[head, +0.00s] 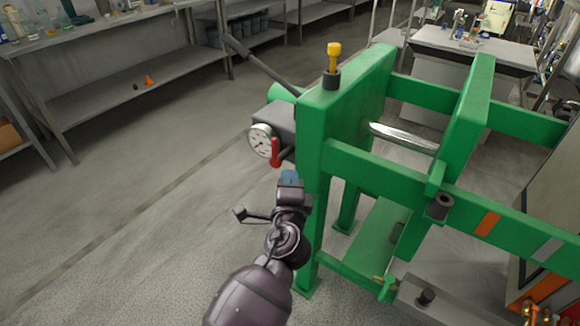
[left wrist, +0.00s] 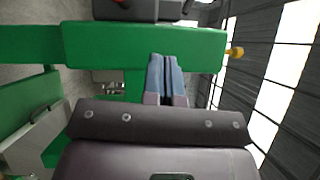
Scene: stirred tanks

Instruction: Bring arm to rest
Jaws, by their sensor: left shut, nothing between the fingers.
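My left arm comes up from the bottom of the head view, and its left gripper (head: 290,178) is beside the left post of the green press frame (head: 312,150), below the gauge. In the left wrist view the two blue-grey fingers of the gripper (left wrist: 166,62) lie side by side, shut and empty. They point toward the green frame (left wrist: 100,42), which crosses the view ahead of them. I cannot tell whether the fingertips touch it. My right gripper is not in either view.
The frame carries a round dial gauge (head: 260,140), a red handle (head: 275,153), a dark lever (head: 262,65) and a yellow-topped fitting (head: 334,56). Shelving (head: 130,85) stands at the back left. A grey workbench (head: 470,50) stands at the back right. The floor (head: 130,200) at left is clear.

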